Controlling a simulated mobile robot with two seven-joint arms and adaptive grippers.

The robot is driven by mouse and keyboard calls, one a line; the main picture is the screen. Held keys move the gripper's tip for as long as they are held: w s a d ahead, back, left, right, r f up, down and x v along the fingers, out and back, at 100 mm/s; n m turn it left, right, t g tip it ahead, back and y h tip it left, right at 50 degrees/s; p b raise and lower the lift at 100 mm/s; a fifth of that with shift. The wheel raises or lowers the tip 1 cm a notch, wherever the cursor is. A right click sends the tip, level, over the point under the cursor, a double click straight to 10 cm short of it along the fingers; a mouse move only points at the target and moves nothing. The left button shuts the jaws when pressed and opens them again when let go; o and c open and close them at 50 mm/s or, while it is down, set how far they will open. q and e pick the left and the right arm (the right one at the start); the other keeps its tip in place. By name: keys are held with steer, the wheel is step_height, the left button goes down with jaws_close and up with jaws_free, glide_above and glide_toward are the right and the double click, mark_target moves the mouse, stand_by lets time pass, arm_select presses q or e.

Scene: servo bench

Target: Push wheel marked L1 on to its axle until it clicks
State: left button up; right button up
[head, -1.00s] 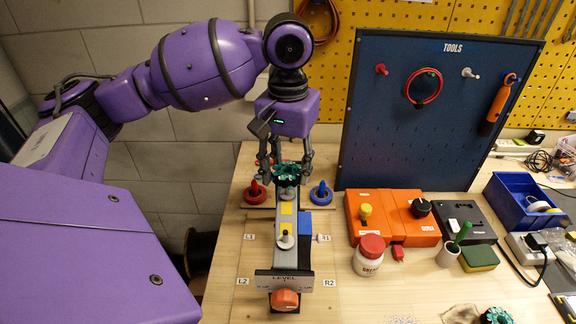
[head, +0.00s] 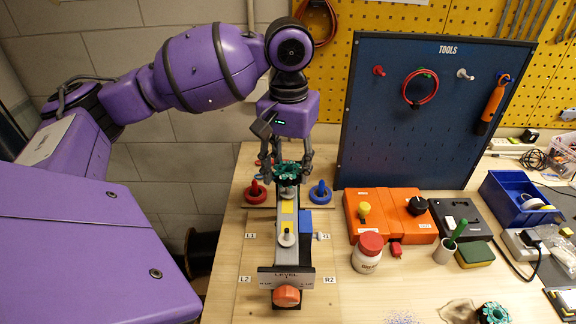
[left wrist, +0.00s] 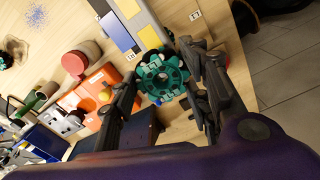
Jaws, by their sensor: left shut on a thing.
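My left gripper (head: 286,162) is shut on a teal toothed wheel (head: 287,172) and holds it at the far end of the grey beam-like chassis (head: 287,216). In the left wrist view the wheel (left wrist: 162,77) sits between the two dark fingers, its hub facing the camera. The L1 label (head: 250,236) lies on the bench left of the chassis. No axle shows clearly beside it. A second teal wheel (head: 494,313) lies at the front right. My right gripper is not in view.
A LEVEL sign (head: 296,279) and an orange knob (head: 287,296) are at the chassis's near end. A red ring-based piece (head: 256,193) and a blue one (head: 320,194) flank the far end. Bench around L1 is clear.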

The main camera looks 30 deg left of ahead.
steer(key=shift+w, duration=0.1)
arm_select(q)
steer(key=shift+f, duration=1)
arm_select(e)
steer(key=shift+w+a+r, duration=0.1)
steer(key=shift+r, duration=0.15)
arm_select(q)
steer(key=shift+f, duration=0.15)
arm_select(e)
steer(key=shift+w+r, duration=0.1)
arm_select(q)
steer(key=shift+f+p, duration=0.3)
steer(key=shift+f, duration=0.35)
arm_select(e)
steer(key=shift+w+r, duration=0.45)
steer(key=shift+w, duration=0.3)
arm_select(q)
steer(key=shift+f, duration=0.1)
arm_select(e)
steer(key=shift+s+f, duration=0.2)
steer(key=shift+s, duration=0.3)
